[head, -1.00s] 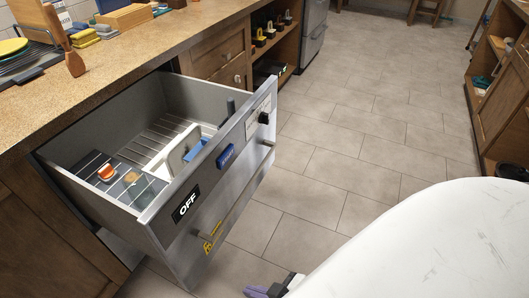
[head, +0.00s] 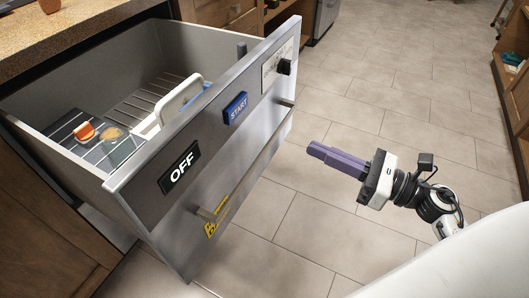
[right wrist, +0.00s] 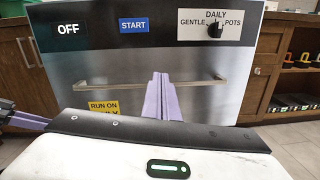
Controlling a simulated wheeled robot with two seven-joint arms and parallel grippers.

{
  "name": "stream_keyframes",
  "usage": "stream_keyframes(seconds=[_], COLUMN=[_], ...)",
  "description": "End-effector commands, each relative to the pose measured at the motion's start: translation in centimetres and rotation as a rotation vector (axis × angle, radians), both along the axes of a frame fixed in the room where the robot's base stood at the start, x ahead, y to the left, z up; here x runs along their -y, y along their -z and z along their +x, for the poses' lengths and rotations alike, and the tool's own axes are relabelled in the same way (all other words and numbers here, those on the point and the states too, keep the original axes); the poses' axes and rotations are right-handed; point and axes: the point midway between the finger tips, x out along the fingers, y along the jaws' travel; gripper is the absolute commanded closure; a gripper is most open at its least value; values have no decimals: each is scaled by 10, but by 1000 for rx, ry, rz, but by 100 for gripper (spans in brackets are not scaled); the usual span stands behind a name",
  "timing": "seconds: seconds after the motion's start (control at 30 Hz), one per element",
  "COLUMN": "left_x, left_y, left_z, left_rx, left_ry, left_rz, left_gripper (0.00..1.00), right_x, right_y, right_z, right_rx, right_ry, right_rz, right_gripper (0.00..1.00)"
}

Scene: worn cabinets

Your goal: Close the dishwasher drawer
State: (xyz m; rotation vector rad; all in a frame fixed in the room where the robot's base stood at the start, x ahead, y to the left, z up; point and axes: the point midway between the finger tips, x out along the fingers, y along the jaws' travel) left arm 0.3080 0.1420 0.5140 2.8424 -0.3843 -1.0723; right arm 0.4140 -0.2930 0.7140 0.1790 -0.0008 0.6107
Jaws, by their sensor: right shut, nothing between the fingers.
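The dishwasher drawer (head: 130,195) is pulled far out from under the counter, its inside showing. Its steel front carries an OFF label, a blue START button, a dial and a long bar handle (head: 245,165). In the right wrist view, the drawer front (right wrist: 140,60) stands upright ahead. My right gripper (head: 313,149) is shut and empty, its purple fingers pointing at the front with a gap between. In the right wrist view, the fingers (right wrist: 160,78) overlap the handle's line. Purple fingers at that view's left edge look like my left gripper (right wrist: 40,122); its jaw state is unclear.
Inside the drawer lie an orange item (head: 84,130), a pale upright piece (head: 180,98) and wire racks. The counter (head: 60,30) is above left. Tiled floor (head: 400,110) is open to the right, with wooden cabinets (head: 515,110) at the far right.

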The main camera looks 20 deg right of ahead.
Motion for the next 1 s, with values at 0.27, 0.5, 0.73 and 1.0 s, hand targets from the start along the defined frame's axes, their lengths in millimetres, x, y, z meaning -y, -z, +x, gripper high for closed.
stream_keyframes(seconds=[0.27, 0.5, 0.73, 1.0], left_x=[1, 0, 0, -1], left_y=[3, 1, 1, 5], left_z=[0, 0, -1, -2], left_rx=[5, 9, 9, 3], left_ry=[-1, -3, -4, -4], left_rz=[-6, -6, -5, -3], left_gripper=[66, 66, 66, 66], right_x=[-10, -41, -69, -85], right_y=[10, 9, 10, 11], right_z=[8, 48, 83, 103], right_rx=[62, 62, 60, 58], right_ry=[-52, -51, -50, -50], right_rz=[-174, -167, -166, -167], right_gripper=[100, 100, 100, 100])
